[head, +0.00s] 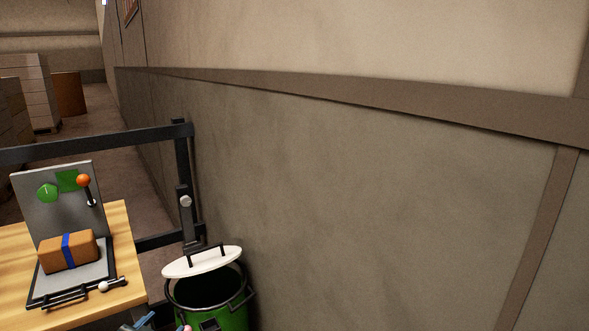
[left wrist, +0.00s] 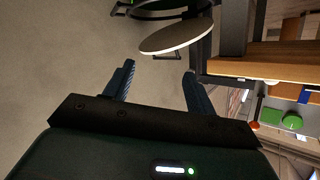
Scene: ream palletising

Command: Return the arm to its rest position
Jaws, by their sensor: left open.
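My left gripper (head: 161,325) shows only at the bottom edge of the head view, just in front of the green bin, with most of it cut off. In the left wrist view, its two blue fingers (left wrist: 159,82) stand wide apart. Only bare floor shows between the fingertips, so it is open and empty. My right gripper is in neither view.
A green bin (head: 222,315) with a tilted white lid (head: 203,262) stands close by. Left of it, a wooden table (head: 121,224) bears a grey fixture (head: 48,215) with a brown, blue-banded packet (head: 69,252). A black frame (head: 182,160) and wall (head: 340,200) stand behind.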

